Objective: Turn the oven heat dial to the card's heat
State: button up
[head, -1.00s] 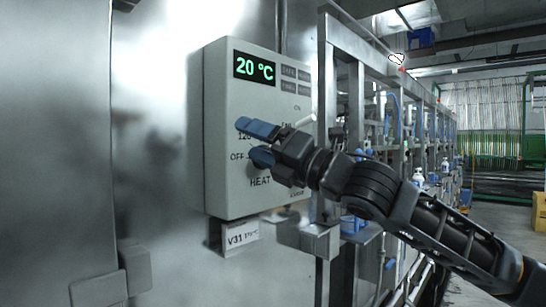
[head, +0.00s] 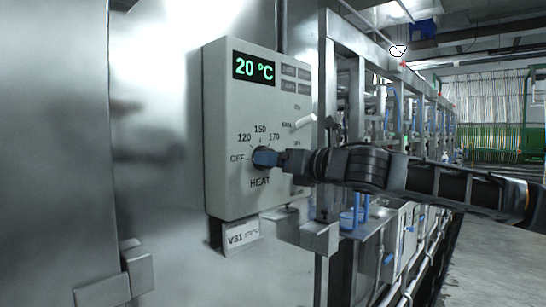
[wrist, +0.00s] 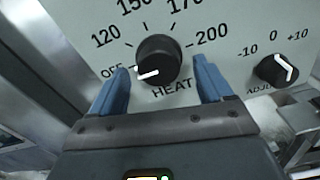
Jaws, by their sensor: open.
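The black heat dial (wrist: 158,60) sits on the grey control box (head: 222,120), above the word HEAT. Its white pointer is at OFF in the wrist view. The scale around it reads OFF, 120, 150, 170 and 200. My gripper (wrist: 163,84) is open, with one blue finger on each side of the dial's lower part; I cannot tell whether they touch it. In the head view my gripper (head: 266,158) covers most of the dial. The green display (head: 254,69) reads 20 °C. The heat card cannot be made out for certain; a small label (head: 242,234) below the box begins V31.
A smaller ADJUST dial (wrist: 276,69), marked -10, 0 and +10, is right of the heat dial. A pale lever switch (head: 305,121) sticks out at the box's right side. A metal frame with pipes (head: 360,100) stands right of the box.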

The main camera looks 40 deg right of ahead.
jog(key=shift+w, duration=0.75)
jog(key=shift+c, duration=0.4)
jog(key=c, duration=1)
jog(key=shift+o, duration=0.2)
jog(key=shift+m, duration=0.4)
jog(key=shift+r+m+b, duration=0.1)
jog(key=shift+m+b, duration=1.55)
jog(key=shift+m, duration=11.35)
